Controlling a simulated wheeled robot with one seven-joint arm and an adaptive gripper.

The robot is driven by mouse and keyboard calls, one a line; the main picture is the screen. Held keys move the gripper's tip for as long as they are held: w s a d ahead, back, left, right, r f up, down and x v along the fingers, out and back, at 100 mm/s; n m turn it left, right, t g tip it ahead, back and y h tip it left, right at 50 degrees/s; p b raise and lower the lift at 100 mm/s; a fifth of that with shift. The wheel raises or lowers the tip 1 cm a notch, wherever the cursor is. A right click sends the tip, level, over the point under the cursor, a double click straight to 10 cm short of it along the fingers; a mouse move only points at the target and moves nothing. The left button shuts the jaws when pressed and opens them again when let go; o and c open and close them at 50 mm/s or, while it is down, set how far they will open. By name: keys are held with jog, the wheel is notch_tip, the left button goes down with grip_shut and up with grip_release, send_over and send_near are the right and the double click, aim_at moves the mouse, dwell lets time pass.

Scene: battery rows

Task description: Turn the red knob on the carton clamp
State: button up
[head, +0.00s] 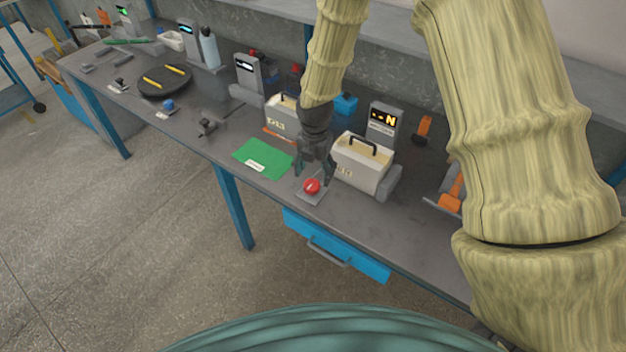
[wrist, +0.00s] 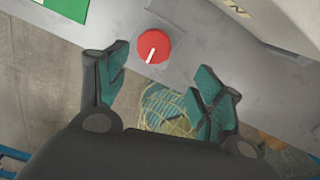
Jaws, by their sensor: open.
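The red knob (head: 312,186) sits on a small grey plate near the front edge of the workbench. In the wrist view the round red knob (wrist: 154,46) carries a white line on its face. My gripper (head: 314,178) is open and empty, just above and behind the knob in the head view. In the wrist view the teal-padded fingers of my gripper (wrist: 162,95) are spread, with the knob beyond their tips. I cannot tell any contact. The carton clamp with a cream carton (head: 362,162) and a grey block (head: 386,184) stands right of the knob.
A green mat (head: 263,158) with a white label lies left of the knob. A display unit (head: 384,120) stands behind the carton. Another cream carton (head: 284,112) stands behind my gripper. A blue drawer (head: 335,248) hangs below the bench edge. A black turntable (head: 165,81) lies farther left.

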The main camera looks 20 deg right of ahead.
aim_at(312, 183)
jog(key=f, duration=0.1)
jog(key=w+f, duration=0.1)
jog(key=f, duration=0.1)
jog(key=w+f, duration=0.1)
jog(key=f, duration=0.1)
jog(key=shift+w+a+p, duration=0.15)
jog(key=shift+w+p, duration=0.05)
jog(key=shift+p, duration=0.2)
jog(key=shift+f, duration=0.25)
jog(key=shift+s+f+p, duration=0.3)
jog(key=shift+s, duration=0.35)
jog(key=shift+w+f, duration=0.45)
jog(key=shift+f, duration=0.1)
jog(key=shift+s+r, duration=0.2)
jog(key=shift+s, duration=0.05)
jog(key=shift+c, duration=1)
jog(key=c, duration=0.8)
